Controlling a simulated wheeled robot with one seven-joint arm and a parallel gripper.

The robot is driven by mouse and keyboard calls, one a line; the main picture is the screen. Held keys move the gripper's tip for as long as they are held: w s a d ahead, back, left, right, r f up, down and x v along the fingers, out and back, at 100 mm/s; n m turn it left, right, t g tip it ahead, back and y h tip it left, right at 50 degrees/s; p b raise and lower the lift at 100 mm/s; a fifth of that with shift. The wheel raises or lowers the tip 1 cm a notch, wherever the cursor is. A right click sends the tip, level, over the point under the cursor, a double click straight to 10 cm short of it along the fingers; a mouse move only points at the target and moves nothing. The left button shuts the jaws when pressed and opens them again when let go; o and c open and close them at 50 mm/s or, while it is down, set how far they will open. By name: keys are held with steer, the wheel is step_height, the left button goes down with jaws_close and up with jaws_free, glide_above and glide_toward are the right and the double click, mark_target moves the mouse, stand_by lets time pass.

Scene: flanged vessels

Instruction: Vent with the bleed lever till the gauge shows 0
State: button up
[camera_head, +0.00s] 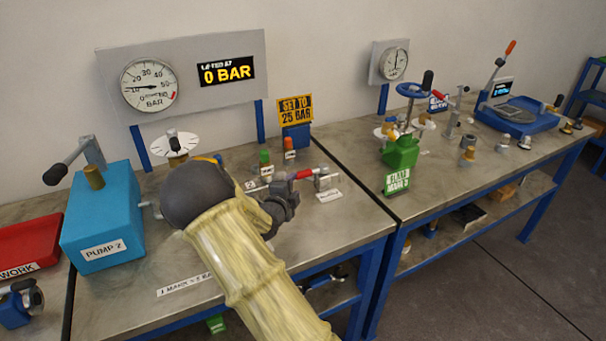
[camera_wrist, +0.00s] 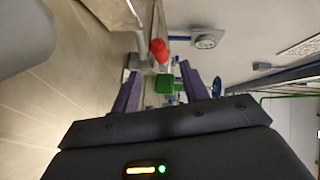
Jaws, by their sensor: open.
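The pressure gauge (camera_head: 148,85) is a round white dial on the grey panel at the left; its needle is too small for me to read surely. A lever with a red grip (camera_head: 303,174) sits on the bench just beyond my gripper (camera_head: 287,195), which hides part of the fittings there. I take it for the bleed lever. In the wrist view my gripper (camera_wrist: 162,80) is open, its two purple fingers apart. A red grip (camera_wrist: 158,50) shows ahead of the fingers, and I see no contact.
A display (camera_head: 227,71) reads 0 BAR beside the gauge. A yellow sign (camera_head: 295,108) says SET TO 25 BAR. The blue pump (camera_head: 103,218) stands left of my arm. Green-capped and red-capped fittings (camera_head: 289,146) stand behind the gripper. The right bench (camera_head: 440,190) carries other vessels.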

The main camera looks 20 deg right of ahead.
mark_target(301, 177)
steer(key=p+x, duration=0.1)
steer(key=x, duration=0.8)
steer(key=shift+d, duration=0.15)
jaws_close()
